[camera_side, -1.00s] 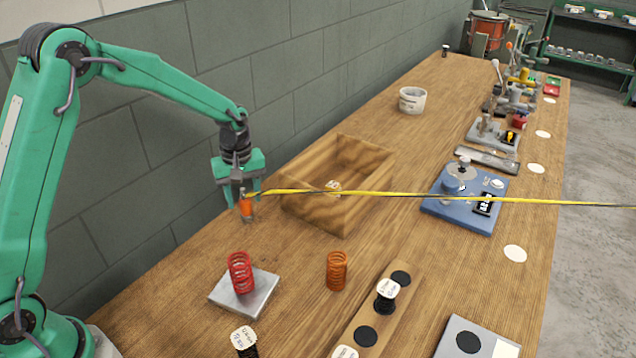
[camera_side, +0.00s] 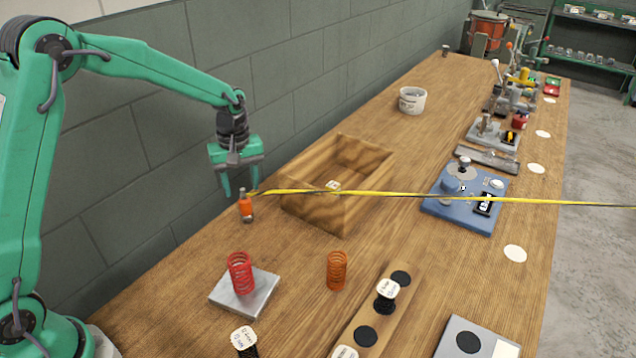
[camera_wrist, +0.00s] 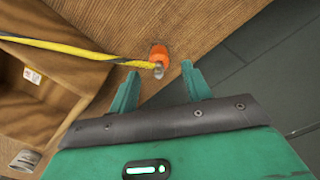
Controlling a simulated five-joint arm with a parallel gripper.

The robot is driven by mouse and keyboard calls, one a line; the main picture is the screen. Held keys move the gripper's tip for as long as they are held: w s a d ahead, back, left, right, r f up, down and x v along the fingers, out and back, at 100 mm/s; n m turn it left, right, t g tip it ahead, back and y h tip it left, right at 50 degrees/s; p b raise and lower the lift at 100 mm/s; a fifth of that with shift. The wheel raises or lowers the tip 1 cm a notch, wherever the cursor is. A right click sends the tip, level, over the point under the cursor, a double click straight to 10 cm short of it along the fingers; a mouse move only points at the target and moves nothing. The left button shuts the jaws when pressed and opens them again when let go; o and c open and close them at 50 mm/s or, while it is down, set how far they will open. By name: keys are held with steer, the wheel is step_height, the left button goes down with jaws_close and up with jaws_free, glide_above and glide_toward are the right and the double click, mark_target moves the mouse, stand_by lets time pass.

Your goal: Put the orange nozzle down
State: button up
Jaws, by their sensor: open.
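The orange nozzle (camera_side: 246,206) stands upright on the wooden bench, just left of the wooden box in the side view. A yellow and black hose or cord runs from its top across the bench to the right. My gripper (camera_side: 240,188) is open and empty above the nozzle, apart from it. In the wrist view the nozzle (camera_wrist: 158,56) shows beyond and between the spread fingertips of my gripper (camera_wrist: 160,75).
The wooden box (camera_side: 318,209) stands right of the nozzle, with the yellow and black cord (camera_side: 400,195) stretched across it. A red spring (camera_side: 240,272) stands on a metal plate (camera_side: 262,291) nearer the camera. An orange spring (camera_side: 336,271) stands beside it. Bare bench lies around the nozzle's front.

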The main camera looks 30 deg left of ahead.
steer(key=shift+s+r, duration=0.25)
steer(key=shift+r, duration=0.35)
steer(key=s+r+m+t, duration=0.1)
steer(key=s+r+m, duration=0.2)
steer(key=s+r, duration=0.2)
steer(key=s+d+r+m+t, duration=0.1)
steer(key=s+r+m, duration=0.3)
steer(key=s, duration=0.6)
steer(key=s+d+r+m+t, duration=0.1)
steer(key=s+r+m+t, duration=0.2)
steer(key=s+r, duration=0.3)
steer(key=s+m, duration=0.1)
steer(key=s, duration=0.1)
steer(key=shift+s+d, duration=0.2)
steer(key=shift+s, duration=0.1)
steer(key=shift+o, duration=0.4)
steer(key=shift+s+f+m+t, duration=0.2)
steer(key=shift+s+m+t, duration=0.1)
steer(key=shift+s, duration=0.35)
